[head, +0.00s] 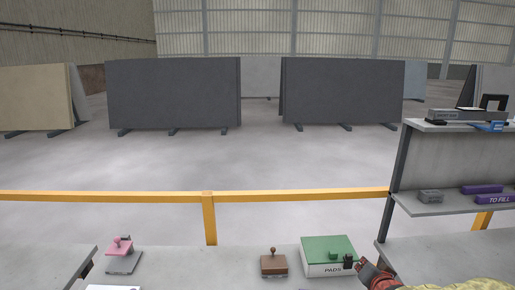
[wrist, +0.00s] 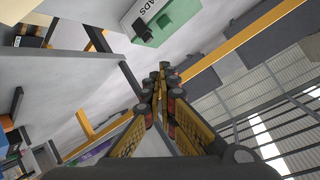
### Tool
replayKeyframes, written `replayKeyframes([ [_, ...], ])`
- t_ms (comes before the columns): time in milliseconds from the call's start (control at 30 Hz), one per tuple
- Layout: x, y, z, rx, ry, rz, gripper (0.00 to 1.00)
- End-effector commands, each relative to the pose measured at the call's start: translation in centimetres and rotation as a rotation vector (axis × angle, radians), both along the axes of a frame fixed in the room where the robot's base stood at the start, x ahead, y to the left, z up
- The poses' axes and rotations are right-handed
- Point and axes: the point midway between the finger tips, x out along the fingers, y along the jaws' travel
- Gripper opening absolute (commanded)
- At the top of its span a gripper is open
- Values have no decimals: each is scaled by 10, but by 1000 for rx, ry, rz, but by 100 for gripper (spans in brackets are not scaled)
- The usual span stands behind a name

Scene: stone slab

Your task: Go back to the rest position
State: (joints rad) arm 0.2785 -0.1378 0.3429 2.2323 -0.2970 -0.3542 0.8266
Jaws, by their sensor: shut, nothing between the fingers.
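My gripper (head: 365,270) is at the bottom right of the head view, just right of the green-topped box marked PADS (head: 330,268). In the wrist view, my gripper (wrist: 165,72) has its fingers together with nothing between them. The PADS box shows at the top of that view (wrist: 180,12), apart from the fingertips. A small dark piece and a small green piece are on or by the box top.
A brown stamp (head: 273,263) and a pink-handled stamp (head: 120,255) stand on the slab in front. A shelf (head: 450,205) with purple boxes (head: 493,199) rises at right. A yellow rail (head: 290,194) crosses behind; dark stone slabs (head: 172,92) stand beyond on open floor.

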Motion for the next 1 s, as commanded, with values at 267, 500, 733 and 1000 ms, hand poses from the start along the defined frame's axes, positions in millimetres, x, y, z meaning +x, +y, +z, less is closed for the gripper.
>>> replayKeyframes([
  [267, -112, 57, 60, -229, 269, 170, 0],
  [500, -232, 109, 77, -341, 472, 417, 0],
  [733, -297, 133, 77, -382, 563, 578, 0],
  [1000, -304, 135, 77, -385, 572, 594, 0],
])
